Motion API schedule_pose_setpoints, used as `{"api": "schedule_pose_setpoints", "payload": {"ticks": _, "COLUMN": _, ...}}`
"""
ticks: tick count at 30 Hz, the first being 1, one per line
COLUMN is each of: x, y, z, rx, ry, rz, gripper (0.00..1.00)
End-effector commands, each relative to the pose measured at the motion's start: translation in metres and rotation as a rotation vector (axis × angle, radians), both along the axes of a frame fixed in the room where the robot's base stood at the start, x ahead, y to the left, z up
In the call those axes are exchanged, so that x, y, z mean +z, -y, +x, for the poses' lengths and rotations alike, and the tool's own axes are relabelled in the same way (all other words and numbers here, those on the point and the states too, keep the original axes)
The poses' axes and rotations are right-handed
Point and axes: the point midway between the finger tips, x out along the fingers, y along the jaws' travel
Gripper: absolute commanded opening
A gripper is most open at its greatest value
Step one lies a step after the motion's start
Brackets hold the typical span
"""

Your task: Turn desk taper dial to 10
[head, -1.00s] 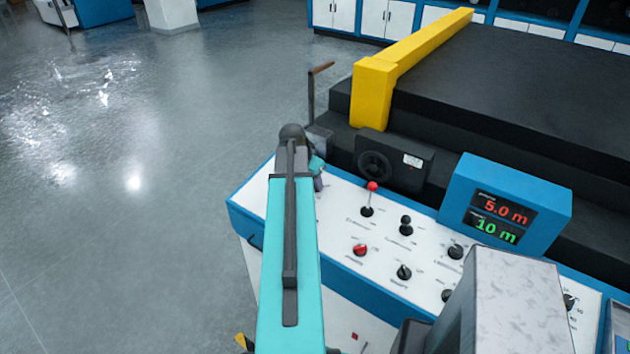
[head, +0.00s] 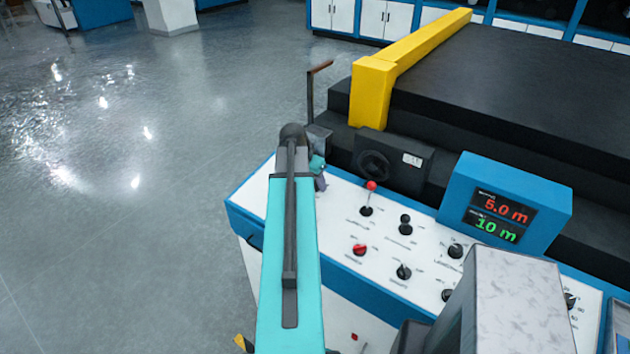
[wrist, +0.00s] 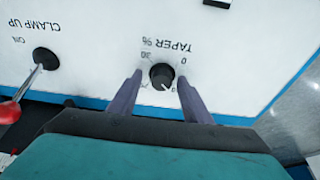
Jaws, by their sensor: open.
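The taper dial (wrist: 162,76) is a small black knob on the white panel, below the upside-down "TAPER %" lettering in the wrist view. A white pointer mark sits at its lower right edge. The marks 0 and 30 show around it; other marks are partly hidden by the fingers. My gripper (wrist: 159,74) is open, one grey finger on each side of the dial, with gaps that look small. I cannot tell whether either finger touches it. In the head view my arm hides the dial, and only a bit of my gripper (head: 320,176) shows.
A red-knobbed clamp lever (wrist: 40,68) stands left of the dial in the wrist view. On the desk panel (head: 335,215) are a red-topped joystick (head: 369,198), a red knob (head: 360,250) and several black knobs. The blue display (head: 505,207) reads 5.0 m and 10 m.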

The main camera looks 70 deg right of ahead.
Motion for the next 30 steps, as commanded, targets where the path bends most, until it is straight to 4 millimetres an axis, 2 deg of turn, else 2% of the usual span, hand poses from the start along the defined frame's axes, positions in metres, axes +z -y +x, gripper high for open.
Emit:
{"api": "schedule_pose_setpoints", "payload": {"ticks": 11, "x": 0.014, "y": -0.006, "z": 0.002, "rx": 0.001, "ry": 0.001, "rz": -0.002, "gripper": 0.45}}
{"api": "schedule_pose_setpoints", "payload": {"ticks": 30, "x": 0.068, "y": -0.027, "z": 0.007, "rx": 0.000, "ry": 0.001, "rz": -0.001, "gripper": 0.45}}
